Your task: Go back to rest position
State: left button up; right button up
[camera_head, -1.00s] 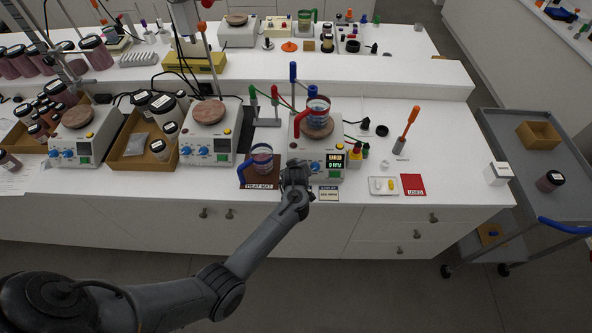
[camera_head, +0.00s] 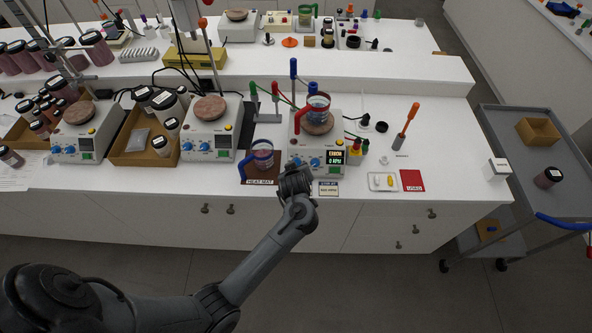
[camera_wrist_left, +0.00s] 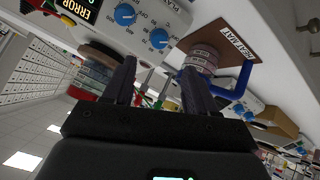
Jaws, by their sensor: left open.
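My left gripper (camera_head: 296,181) is over the bench's front edge, in front of the hotplate stirrer (camera_head: 328,160) whose display reads ERROR and 0 RPM. In the left wrist view my left gripper (camera_wrist_left: 153,88) has its two fingers apart with nothing held between them. A beaker with a blue handle (camera_head: 262,155) stands on the brown heat mat (camera_head: 246,172), just left of the gripper and apart from it. A beaker with a red handle (camera_head: 318,108) stands on that stirrer's round plate. My right gripper is not in either view.
Two more stirrers (camera_head: 211,130) and a wooden tray of jars (camera_head: 130,158) stand to the left. A small tray with stir bars (camera_head: 382,182) and a red USED card (camera_head: 412,181) lie to the right. A grey cart (camera_head: 500,130) stands beyond the bench's right end.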

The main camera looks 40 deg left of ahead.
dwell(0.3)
pick_arm(q)
jog(key=s+a+f+m+g+p, duration=0.1)
jog(key=s+m+p, duration=0.15)
jog(key=s, duration=0.55)
jog(key=s+f+m+p, duration=0.1)
jog(key=s+p, duration=0.3)
jog(key=s, duration=0.3)
jog(key=s+d+r+m+g+h+p, duration=0.2)
jog(key=s+d+r+m+h, duration=0.3)
jog(key=s+d+r+m, duration=0.6)
notch_tip(320, 180, up, 4)
jog(key=shift+s+d+g+h+p, duration=0.35)
jog(key=shift+s+d+p, duration=0.2)
jog(key=shift+s+d, duration=0.6)
